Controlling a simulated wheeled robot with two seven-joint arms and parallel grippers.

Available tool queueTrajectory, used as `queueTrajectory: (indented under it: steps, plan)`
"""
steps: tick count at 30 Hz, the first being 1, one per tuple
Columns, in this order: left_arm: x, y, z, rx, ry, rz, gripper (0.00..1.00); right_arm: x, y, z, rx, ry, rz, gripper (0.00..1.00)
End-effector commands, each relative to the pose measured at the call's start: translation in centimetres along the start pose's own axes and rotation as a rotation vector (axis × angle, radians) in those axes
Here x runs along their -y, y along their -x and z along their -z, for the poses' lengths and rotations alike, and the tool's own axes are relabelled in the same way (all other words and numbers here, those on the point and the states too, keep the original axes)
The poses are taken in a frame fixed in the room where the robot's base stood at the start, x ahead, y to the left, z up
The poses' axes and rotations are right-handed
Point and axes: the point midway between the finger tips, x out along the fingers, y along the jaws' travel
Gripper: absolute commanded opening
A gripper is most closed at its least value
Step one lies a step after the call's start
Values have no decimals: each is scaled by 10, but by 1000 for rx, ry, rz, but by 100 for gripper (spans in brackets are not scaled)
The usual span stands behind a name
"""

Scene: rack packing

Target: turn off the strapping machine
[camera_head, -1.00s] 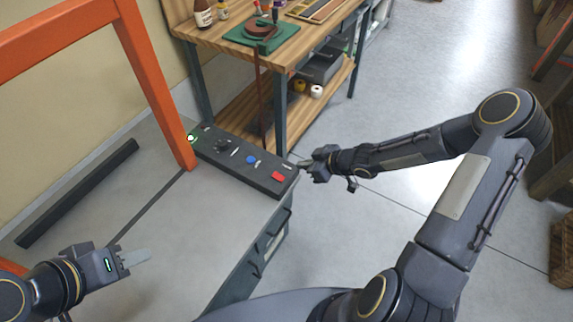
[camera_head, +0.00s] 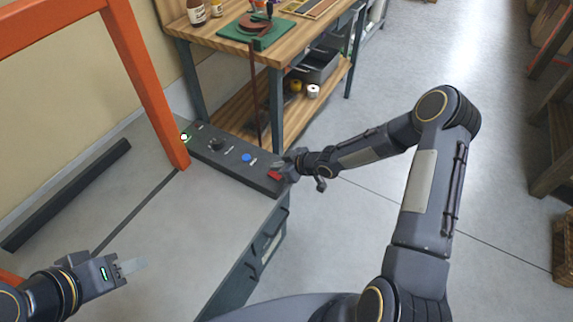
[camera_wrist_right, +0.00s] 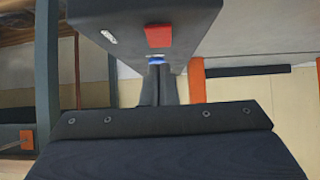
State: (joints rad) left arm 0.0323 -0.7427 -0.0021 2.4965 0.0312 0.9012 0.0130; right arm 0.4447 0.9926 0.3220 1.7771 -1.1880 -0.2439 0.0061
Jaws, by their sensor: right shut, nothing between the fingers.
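The strapping machine has a grey top (camera_head: 150,215), an orange frame (camera_head: 140,75) and a dark control panel (camera_head: 228,166). The panel carries a green-lit button (camera_head: 185,137), a black knob (camera_head: 217,144), a blue button (camera_head: 246,157) and a red switch (camera_head: 275,174). My right gripper (camera_head: 281,164) is shut and empty at the panel's right end, close to the red switch. The right wrist view shows the shut fingers (camera_wrist_right: 158,70) just below the red switch (camera_wrist_right: 158,36); contact cannot be told. My left gripper (camera_head: 135,265) hovers over the machine top at lower left; its finger gap is unclear.
A wooden workbench (camera_head: 205,32) with bottles and a green fixture stands behind the panel. A dark bar (camera_head: 65,195) lies on the machine top at left. Open floor (camera_head: 440,120) is at right, with wooden shelving (camera_head: 555,150) at the far edge.

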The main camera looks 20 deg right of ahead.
Motion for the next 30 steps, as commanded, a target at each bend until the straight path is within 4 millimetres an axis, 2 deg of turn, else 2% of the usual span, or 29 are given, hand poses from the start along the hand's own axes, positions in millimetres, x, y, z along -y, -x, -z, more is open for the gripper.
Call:
queueTrajectory:
  steps: [6,17,21,30]
  plan:
    - [0,-1,0,0,0,0,38,0,-14,-13,-2,1,1,0]
    - [0,-1,0,0,0,0,38,0,-15,-14,-3,1,0,0]
    - [4,-10,-5,0,0,0,38,0,-22,-20,-2,1,-1,0]
    - [3,-7,-3,0,0,0,38,0,-20,-17,0,0,0,0]
